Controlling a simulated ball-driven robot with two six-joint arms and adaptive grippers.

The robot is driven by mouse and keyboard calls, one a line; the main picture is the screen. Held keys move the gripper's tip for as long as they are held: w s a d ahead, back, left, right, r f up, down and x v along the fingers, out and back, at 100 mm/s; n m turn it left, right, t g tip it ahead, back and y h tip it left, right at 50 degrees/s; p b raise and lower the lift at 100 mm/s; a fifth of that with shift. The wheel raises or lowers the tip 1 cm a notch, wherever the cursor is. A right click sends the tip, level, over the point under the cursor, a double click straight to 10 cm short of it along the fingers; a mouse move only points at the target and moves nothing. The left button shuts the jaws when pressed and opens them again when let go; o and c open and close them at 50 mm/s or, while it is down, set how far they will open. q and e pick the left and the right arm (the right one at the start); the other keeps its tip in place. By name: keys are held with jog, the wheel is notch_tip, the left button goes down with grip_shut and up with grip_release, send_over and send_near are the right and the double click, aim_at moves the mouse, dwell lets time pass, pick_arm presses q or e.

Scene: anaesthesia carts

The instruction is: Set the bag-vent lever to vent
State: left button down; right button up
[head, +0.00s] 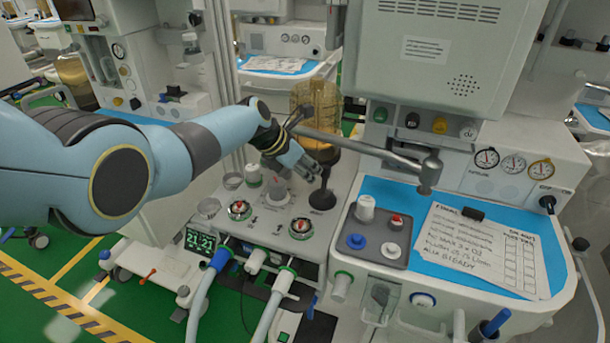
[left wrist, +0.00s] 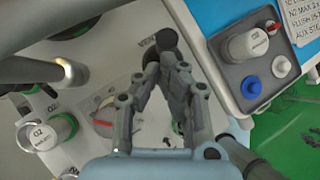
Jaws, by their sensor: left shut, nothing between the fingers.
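The bag-vent lever (head: 323,197) is a dark stick on a round black base, at the right rear of the white machine block (head: 262,222). It stands roughly upright. In the left wrist view its round dark knob (left wrist: 166,39) shows just beyond the fingertips, beside small lettering that I cannot fully read. My left gripper (head: 311,171) is shut and empty, its fingertips close to the lever's upper part. The left wrist view shows the fingers (left wrist: 172,68) drawn together. I cannot tell whether they touch the lever. My right gripper is in neither view.
A metal tube arm (head: 375,152) crosses just above and right of my left gripper. An amber bellows dome (head: 317,98) stands behind. Two dials (head: 301,228) sit in front. A grey tray (head: 377,236) with knobs and a paper sheet (head: 478,249) lie on the blue worktop at right.

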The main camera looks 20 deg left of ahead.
pick_arm(q)
jog(key=shift+w+f, duration=0.1)
jog(key=shift+w, duration=0.25)
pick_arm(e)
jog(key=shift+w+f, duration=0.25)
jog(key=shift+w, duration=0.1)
pick_arm(q)
jog(key=shift+r+p, duration=0.75)
jog(key=shift+r, duration=0.15)
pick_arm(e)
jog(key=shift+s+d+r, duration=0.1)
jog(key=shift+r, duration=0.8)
